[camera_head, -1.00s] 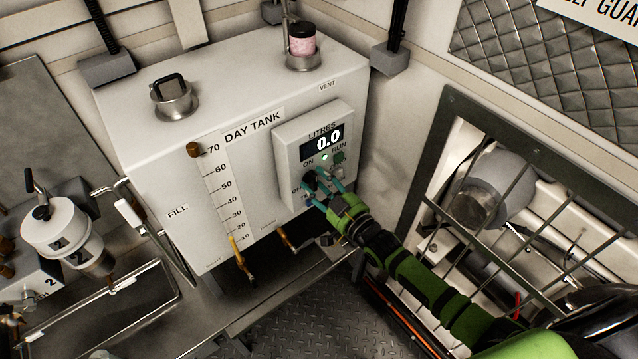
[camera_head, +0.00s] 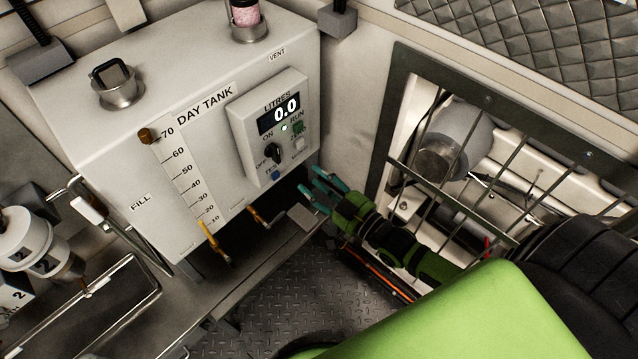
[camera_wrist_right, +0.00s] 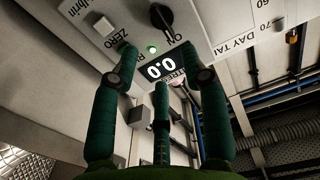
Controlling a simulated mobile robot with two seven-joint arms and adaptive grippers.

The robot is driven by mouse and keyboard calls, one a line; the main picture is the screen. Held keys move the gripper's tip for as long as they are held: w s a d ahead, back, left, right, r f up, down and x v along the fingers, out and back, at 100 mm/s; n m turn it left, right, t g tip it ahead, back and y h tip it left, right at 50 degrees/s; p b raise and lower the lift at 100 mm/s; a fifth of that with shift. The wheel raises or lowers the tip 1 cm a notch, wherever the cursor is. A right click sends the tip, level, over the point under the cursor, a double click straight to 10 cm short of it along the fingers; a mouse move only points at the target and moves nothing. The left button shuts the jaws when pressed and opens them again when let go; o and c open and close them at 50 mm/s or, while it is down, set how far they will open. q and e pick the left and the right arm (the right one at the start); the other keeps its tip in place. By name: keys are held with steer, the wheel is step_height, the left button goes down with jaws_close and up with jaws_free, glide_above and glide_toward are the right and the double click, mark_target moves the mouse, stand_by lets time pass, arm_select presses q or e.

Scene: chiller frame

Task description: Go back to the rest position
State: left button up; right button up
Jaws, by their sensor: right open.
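My right gripper (camera_head: 316,190) is open and empty, with teal fingers, below and to the right of the control panel (camera_head: 243,133) on the day tank (camera_head: 103,140). In the head view its fingers appear apart from the panel. The panel shows 0.0 litres, a lit green lamp and a black rotary knob (camera_head: 271,155). In the right wrist view the spread fingers of my right gripper (camera_wrist_right: 160,75) frame the display (camera_wrist_right: 160,68), with the knob (camera_wrist_right: 161,16) beyond them. My left gripper is not in view.
A barred opening (camera_head: 480,190) with machinery behind it is on the right. A metal bench (camera_head: 190,300) with a tray runs below the tank. A white canister (camera_head: 30,240) stands at the left. Patterned floor (camera_head: 285,290) shows at the bottom middle.

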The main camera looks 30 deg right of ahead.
steer(key=shift+s+d, duration=0.1)
steer(key=shift+s, duration=0.15)
stand_by(0.3)
steer(key=s+d+f+m+g+h, duration=0.15)
steer(key=s+f, duration=0.25)
steer(key=f, duration=0.5)
steer(key=s+d+f+g+h, duration=0.2)
steer(key=s+f+g, duration=0.15)
steer(key=f, duration=0.65)
steer(key=s+d+f+g+h, duration=0.15)
steer(key=s+f, duration=0.25)
steer(key=f, duration=0.5)
steer(key=s+a+f+g, duration=0.1)
steer(key=s+f+g, duration=0.2)
steer(key=s, duration=0.5)
steer(key=s+a+f+g, duration=0.1)
steer(key=s+f+g, duration=0.2)
steer(key=s+f, duration=0.3)
steer(key=s+a+f+g+h, duration=0.1)
steer(key=s+f+g, duration=0.2)
steer(key=s, duration=0.8)
steer(key=shift+s+a+f, duration=0.15)
steer(key=shift+s+f, duration=0.25)
steer(key=shift+f, duration=0.5)
steer(key=shift+g, duration=0.25)
